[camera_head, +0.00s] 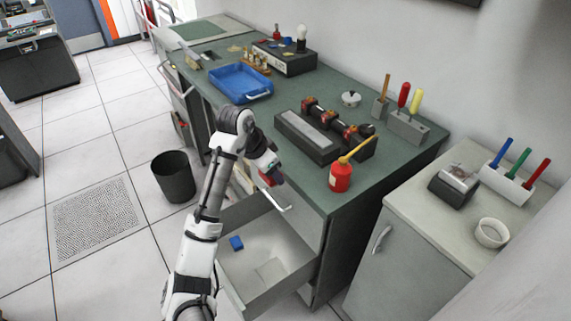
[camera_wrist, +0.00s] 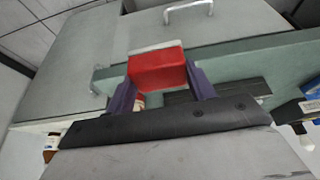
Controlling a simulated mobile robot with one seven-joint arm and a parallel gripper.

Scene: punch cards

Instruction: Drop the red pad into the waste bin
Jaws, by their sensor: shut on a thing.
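The red pad (camera_wrist: 157,68) is a small red block with a pale edge, held between the two purple fingers of my gripper (camera_wrist: 160,88) in the wrist view. In the head view my gripper (camera_head: 270,178) is above the open drawer, near the front edge of the green workbench, and a little of the red pad (camera_head: 265,179) shows there. The waste bin (camera_head: 173,177) is a dark, open-topped cylinder on the floor, left of my gripper and apart from it. Its bottom is in shadow.
An open drawer (camera_head: 238,290) holds a blue block (camera_head: 236,243). On the workbench (camera_head: 375,185) are a blue tray (camera_head: 240,82), a red oil can (camera_head: 341,174) and a dark roller device (camera_head: 309,137). Tiled floor around the bin is clear.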

